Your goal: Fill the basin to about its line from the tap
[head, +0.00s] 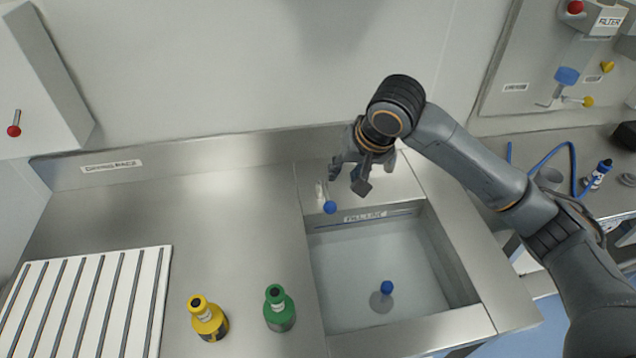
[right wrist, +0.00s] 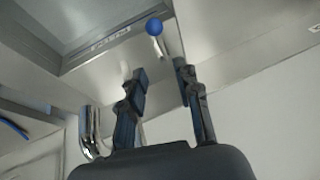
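The steel basin (head: 470,320) is sunk in the worktop, with a "FILL LINE" label (head: 365,215) on its back wall. Its inside looks pale and smooth; I cannot tell the water level surely. A blue-knobbed plug (head: 386,287) on a grey disc sits in the basin. A tap lever with a blue ball knob (head: 330,207) stands at the basin's back left. My right gripper (head: 348,178) is open and empty just behind it. In the right wrist view the blue knob (right wrist: 155,26) lies beyond the parted fingertips (right wrist: 160,72). The chrome spout (right wrist: 88,130) shows left of the fingers. My left gripper is out of view.
A yellow bottle (head: 207,320) and a green bottle (head: 279,310) stand left of the basin. A white slotted rack (head: 90,300) lies further left. The worktop behind the bottles is clear.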

